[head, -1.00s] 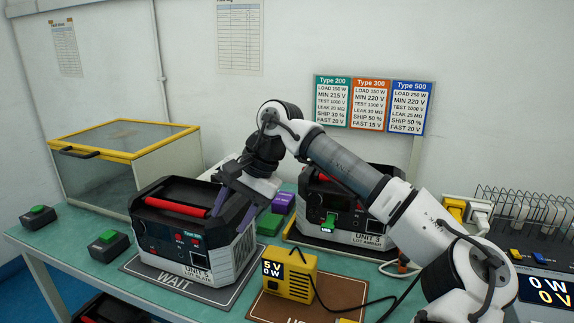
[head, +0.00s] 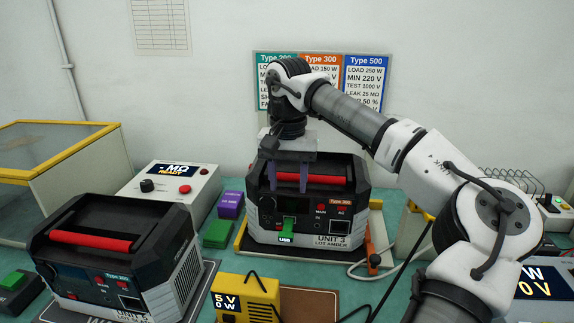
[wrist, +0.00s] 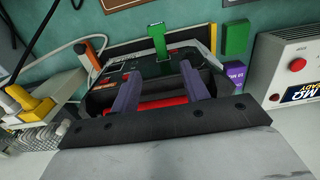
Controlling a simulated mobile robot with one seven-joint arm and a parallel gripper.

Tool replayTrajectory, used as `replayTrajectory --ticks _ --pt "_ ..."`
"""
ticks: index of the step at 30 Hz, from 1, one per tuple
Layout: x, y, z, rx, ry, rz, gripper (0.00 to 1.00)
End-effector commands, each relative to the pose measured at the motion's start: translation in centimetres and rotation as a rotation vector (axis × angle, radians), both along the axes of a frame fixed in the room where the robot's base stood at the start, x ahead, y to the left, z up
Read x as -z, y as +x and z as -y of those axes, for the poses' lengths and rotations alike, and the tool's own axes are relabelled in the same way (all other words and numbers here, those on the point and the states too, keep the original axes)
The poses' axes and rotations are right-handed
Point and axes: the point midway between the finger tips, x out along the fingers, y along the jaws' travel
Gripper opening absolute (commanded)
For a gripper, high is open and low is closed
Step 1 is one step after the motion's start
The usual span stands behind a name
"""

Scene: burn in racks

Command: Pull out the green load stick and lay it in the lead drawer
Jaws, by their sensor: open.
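The green load stick (head: 288,227) is plugged into the front of the black Unit 3 power station (head: 345,205), above a "USB" label. In the wrist view the green stick (wrist: 157,42) juts out from the unit's front face. My gripper (head: 290,185) is open and points down over Unit 3, near its red handle (head: 325,180). In the wrist view my gripper (wrist: 158,78) has its two purple fingers apart, over the red handle; the stick lies beyond the fingertips, apart from them. I cannot make out the lead drawer in either view.
Another black unit (head: 110,250) stands at front left. A yellow meter (head: 246,298) is in front of Unit 3. Green (head: 219,233) and purple (head: 230,205) blocks and a white tester (head: 170,190) are to its left. An orange clip (head: 373,255) and cables lie at its right.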

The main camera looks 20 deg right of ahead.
Motion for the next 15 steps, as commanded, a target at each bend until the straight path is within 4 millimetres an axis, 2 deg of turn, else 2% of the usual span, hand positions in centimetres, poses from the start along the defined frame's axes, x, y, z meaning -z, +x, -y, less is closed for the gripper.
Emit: replayTrajectory --ticks 9,15 --pt "6.4 -0.1 0.0 -0.001 0.002 -0.004 0.45" --pt "9.3 0.0 0.0 -0.001 0.002 -0.002 0.45"
